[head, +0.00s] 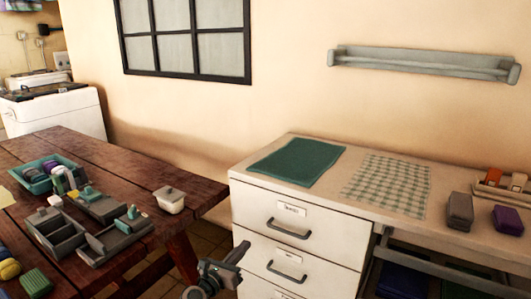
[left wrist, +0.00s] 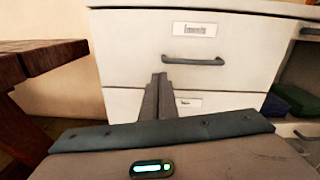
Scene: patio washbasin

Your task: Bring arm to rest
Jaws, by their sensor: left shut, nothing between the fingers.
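My left gripper (head: 238,254) is low in the head view, in front of the white drawer cabinet (head: 335,237). Its fingers are together with nothing between them. In the left wrist view my left gripper (left wrist: 159,82) points at the cabinet front (left wrist: 130,58), its fingers overlapping the picture of the drawers below the top handle (left wrist: 192,60). I cannot tell whether they touch the front. The drawers look shut. My right gripper is not in view.
Floor shows between table and cabinet.

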